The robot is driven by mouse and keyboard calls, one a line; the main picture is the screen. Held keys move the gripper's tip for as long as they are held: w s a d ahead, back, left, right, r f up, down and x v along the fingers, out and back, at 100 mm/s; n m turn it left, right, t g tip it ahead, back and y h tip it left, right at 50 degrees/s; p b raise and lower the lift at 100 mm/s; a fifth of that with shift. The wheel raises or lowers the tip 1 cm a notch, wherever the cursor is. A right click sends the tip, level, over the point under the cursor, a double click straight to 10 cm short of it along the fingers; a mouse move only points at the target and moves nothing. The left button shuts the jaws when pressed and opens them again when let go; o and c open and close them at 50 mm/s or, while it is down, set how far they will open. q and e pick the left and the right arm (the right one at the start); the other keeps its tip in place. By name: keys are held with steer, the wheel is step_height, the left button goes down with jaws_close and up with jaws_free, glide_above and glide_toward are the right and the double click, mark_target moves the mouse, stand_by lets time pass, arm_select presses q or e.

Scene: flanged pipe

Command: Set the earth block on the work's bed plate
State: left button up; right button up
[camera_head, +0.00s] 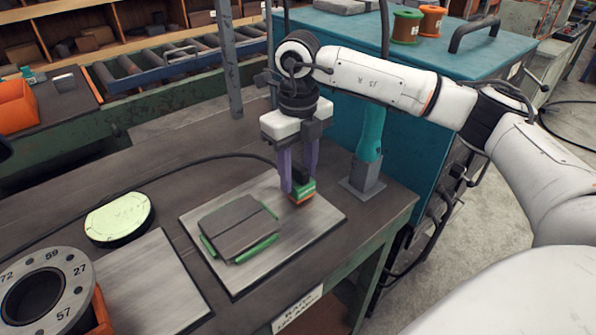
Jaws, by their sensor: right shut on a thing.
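My right gripper (296,190) points down with its purple fingers shut on a small block (302,192), green and orange with a dark part on top. I take this to be the earth block. It is over the right part of a grey metal plate (325,212); I cannot tell whether it touches the plate. Dark slabs (238,226) with green edges lie on the same plate, just left of the block. Another bare metal plate (150,285) lies at the lower left. My left gripper is not in view.
A numbered flanged ring (75,285) is at the lower left, near a pale green disc (118,217). A teal tool (370,130) stands in a grey holder (362,183) right of my gripper. A black cable (190,161) crosses the bench. A grey post (229,60) rises behind.

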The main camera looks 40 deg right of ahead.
steer(key=shift+f+b, duration=0.3)
steer(key=shift+f, duration=0.1)
steer(key=o, duration=1.1)
steer(key=shift+f, duration=0.1)
